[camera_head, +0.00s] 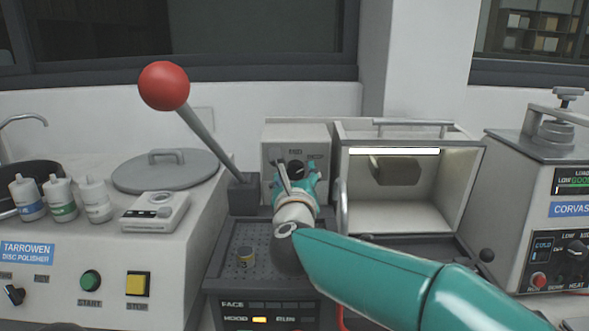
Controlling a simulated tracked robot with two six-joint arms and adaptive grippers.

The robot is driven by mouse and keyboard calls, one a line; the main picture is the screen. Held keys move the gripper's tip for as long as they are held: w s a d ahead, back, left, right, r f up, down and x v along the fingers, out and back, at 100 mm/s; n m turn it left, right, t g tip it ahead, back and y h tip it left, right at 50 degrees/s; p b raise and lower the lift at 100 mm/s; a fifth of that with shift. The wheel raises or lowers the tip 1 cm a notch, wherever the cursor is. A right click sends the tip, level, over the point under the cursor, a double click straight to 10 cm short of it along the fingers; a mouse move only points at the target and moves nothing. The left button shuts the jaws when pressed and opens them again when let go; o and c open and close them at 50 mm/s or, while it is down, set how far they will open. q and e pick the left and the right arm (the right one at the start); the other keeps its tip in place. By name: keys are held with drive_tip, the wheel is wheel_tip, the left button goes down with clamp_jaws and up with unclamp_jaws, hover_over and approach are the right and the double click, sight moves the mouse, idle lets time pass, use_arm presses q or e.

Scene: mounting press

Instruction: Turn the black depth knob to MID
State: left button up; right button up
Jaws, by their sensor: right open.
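The black depth knob (297,165) sits on the light upright panel (320,140) of the middle machine. A label that seems to read MID stands above it, and another that seems to read DEEP stands to its upper right. My right gripper (297,175) is in front of the panel with its fingers apart, one on each side of the knob in the picture. I cannot tell whether the fingers touch the knob. The gripper hides the knob's lower part and the panel's lower area. The knob's pointer is too small to read. My left gripper is not in view.
A lever with a red ball (164,86) leans up left of the panel. An open lit chamber (400,215) stands to the right, with a metal handle at its left edge. Polisher and bottles are left.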

drive_tip(key=shift+w, duration=0.5)
drive_tip(key=c, duration=1)
drive_tip(key=shift+a, duration=0.15)
drive_tip(key=shift+c, duration=0.7)
